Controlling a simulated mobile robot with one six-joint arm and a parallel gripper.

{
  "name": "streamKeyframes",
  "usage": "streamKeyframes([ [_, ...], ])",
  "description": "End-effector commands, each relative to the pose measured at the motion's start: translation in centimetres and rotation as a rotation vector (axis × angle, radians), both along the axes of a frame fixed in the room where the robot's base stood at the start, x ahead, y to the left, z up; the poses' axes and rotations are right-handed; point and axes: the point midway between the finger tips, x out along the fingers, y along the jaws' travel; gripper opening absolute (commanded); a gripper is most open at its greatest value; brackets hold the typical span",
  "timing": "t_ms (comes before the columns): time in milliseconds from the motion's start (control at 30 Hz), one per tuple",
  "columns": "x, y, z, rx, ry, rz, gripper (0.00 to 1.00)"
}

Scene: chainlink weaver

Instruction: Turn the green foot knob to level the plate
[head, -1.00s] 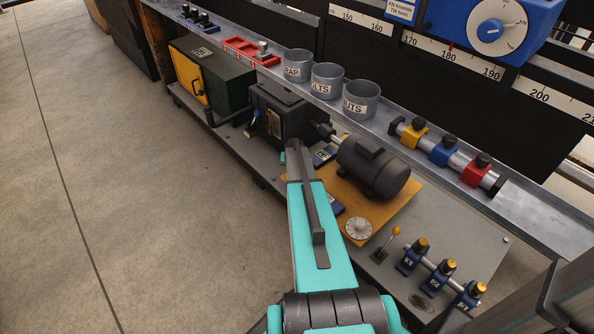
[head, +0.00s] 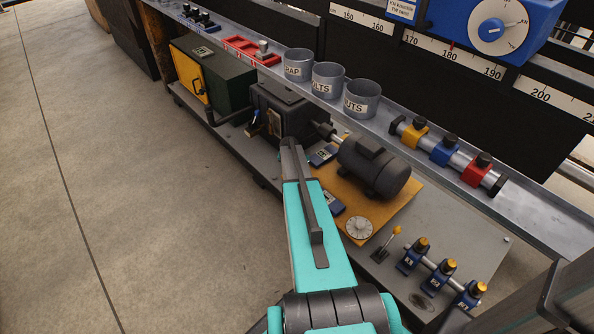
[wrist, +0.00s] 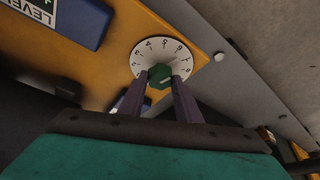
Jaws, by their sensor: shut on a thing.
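The green foot knob (wrist: 160,76) shows in the wrist view at the centre of a white numbered dial. My gripper (wrist: 162,86) is shut on it, with one dark finger at each side. The orange plate (wrist: 110,68) lies around the dial. In the head view the plate (head: 402,203) sits under the dark motor, and my arm hides the gripper and the green knob. A blue block marked LEVEL (wrist: 75,18) is on the plate at the upper left of the wrist view.
A dark motor (head: 375,170) sits on the plate, joined by a shaft to a black gearbox (head: 285,112). A white dial (head: 359,228) and a yellow-tipped lever (head: 388,240) are right of my arm. Metal cups (head: 328,80) stand on the rail above. Open floor lies left.

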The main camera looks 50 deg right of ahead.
Motion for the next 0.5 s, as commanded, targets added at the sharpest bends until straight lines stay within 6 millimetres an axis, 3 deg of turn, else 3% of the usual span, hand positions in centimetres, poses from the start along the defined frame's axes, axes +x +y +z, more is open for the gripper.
streamKeyframes([
  [33,0.07,0.14,-0.07,0.003,-0.001,0.001,0.08],
  [67,0.07,0.14,-0.07,0.003,-0.001,0.001,0.34],
  [167,0.06,0.12,-0.06,0.002,-0.001,0.002,0.49],
  [500,0.0,0.09,0.1,0.0,0.0,0.001,0.49],
])
